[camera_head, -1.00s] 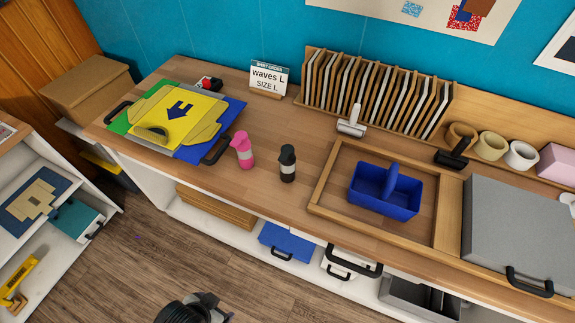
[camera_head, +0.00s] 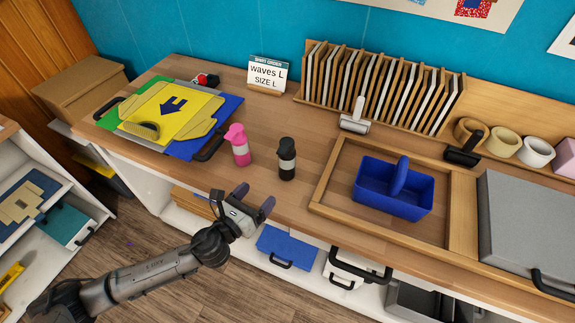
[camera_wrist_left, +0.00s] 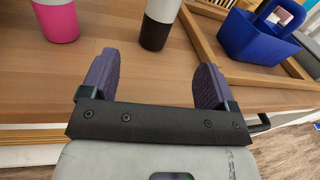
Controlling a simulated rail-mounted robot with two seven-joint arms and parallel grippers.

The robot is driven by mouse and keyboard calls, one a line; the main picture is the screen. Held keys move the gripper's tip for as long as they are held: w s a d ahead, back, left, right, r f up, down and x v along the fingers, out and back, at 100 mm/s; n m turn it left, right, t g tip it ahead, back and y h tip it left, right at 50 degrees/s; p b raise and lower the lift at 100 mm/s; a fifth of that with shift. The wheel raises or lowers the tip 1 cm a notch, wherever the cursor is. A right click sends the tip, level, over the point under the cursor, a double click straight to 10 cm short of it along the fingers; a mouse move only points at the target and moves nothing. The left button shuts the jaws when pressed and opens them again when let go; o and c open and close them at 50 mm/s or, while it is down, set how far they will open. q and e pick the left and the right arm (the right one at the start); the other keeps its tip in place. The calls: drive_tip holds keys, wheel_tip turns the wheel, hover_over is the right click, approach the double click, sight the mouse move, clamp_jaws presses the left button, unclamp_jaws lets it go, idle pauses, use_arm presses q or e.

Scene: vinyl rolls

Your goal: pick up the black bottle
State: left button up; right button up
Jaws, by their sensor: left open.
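The black bottle (camera_head: 287,159) stands upright on the wooden counter, with a grey-white band around its middle. In the left wrist view its lower part (camera_wrist_left: 156,32) shows beyond the fingers, between them and apart from them; its top is cut off. My left gripper (camera_head: 255,199) is open and empty at the counter's front edge, below and left of the bottle in the head view. Its two purple fingers (camera_wrist_left: 157,80) are spread in the left wrist view. My right gripper is not in view.
A pink bottle (camera_head: 238,145) stands just left of the black one. A blue caddy (camera_head: 393,190) sits in a wooden frame (camera_head: 327,190) at right. A yellow board stack (camera_head: 170,112) lies at left. The counter between the black bottle and its front edge is clear.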

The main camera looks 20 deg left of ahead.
sight(282, 166)
use_arm(q)
drive_tip(key=shift+w+m+h, duration=0.3)
drive_tip(key=shift+w+m, duration=0.05)
drive_tip(key=shift+m, duration=0.25)
drive_tip(key=p+x, duration=0.1)
drive_tip(key=x, duration=0.7)
drive_tip(key=shift+w+d+r, duration=0.1)
drive_tip(key=shift+w+d, duration=0.05)
drive_tip(key=shift+w, duration=0.05)
drive_tip(key=shift+w+r+p, duration=0.1)
drive_tip(key=shift+w+p, duration=0.35)
drive_tip(key=x, duration=0.3)
drive_tip(key=shift+w+r+p, duration=0.15)
drive_tip(key=shift+p, duration=0.25)
drive_tip(key=shift+w+d, duration=0.2)
drive_tip(key=shift+w, duration=0.3)
